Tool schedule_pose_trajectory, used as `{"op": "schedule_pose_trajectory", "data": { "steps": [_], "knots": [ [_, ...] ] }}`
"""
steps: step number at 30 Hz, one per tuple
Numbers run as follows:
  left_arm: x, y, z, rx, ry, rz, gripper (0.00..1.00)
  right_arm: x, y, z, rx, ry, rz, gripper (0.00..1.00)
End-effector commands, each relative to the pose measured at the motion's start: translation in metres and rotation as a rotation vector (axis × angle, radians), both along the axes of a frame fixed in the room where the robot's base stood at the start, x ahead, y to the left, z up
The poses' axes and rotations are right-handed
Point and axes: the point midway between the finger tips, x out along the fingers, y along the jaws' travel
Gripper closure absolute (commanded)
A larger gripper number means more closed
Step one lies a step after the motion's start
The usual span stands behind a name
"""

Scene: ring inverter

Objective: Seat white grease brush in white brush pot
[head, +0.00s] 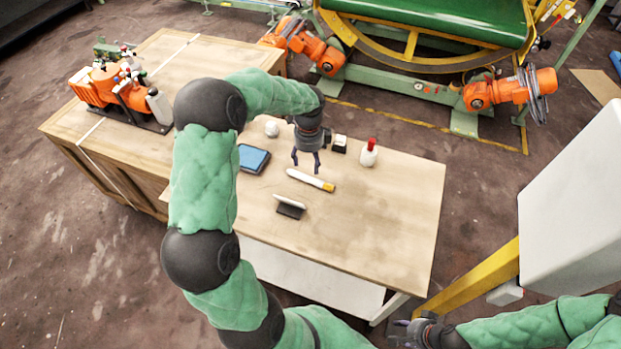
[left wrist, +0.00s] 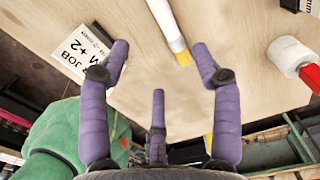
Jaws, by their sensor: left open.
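The white grease brush (head: 310,180), a white stick with a yellow end, lies flat on the wooden table. It also shows in the left wrist view (left wrist: 166,22), its yellow end towards my fingers. My left gripper (head: 306,165) points down just beyond the brush, open and empty, apart from it. A small round white thing (head: 271,128) stands at the table's far side; it may be the white brush pot, but it is too small to tell. My right gripper (head: 410,331) is low at the right, off the table; its finger opening is unclear.
A white bottle with a red top (head: 369,153) stands right of a small black-and-white box (head: 340,144). A blue tray (head: 253,158) lies left. A dark stand with a white job card (head: 290,207) is nearer me. The table's right part (head: 395,215) is clear.

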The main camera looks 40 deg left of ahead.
Motion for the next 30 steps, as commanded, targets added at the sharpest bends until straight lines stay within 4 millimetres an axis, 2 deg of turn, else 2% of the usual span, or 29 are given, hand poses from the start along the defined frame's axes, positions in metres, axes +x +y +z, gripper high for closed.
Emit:
{"op": "schedule_pose_trajectory", "data": {
  "steps": [5, 12, 20, 27, 30],
  "knots": [
    [0.000, 0.000, -0.015, -0.001, 0.003, -0.011, 0.36, 0.000, 0.000, -0.005, 0.000, 0.000, 0.000, 0.60],
    [0.000, 0.000, -0.050, 0.000, 0.002, -0.009, 0.36, 0.000, 0.000, -0.014, 0.000, 0.000, 0.000, 0.60],
    [0.001, 0.000, -0.067, -0.001, 0.003, -0.008, 0.36, 0.000, 0.000, -0.020, 0.000, 0.000, 0.000, 0.60],
    [0.005, 0.002, -0.101, -0.001, 0.003, -0.009, 0.36, 0.000, 0.000, -0.033, 0.000, 0.000, 0.000, 0.60],
    [0.005, 0.002, -0.108, 0.000, 0.001, -0.008, 0.36, 0.000, 0.000, -0.035, 0.000, 0.000, 0.000, 0.60]
  ]
}}
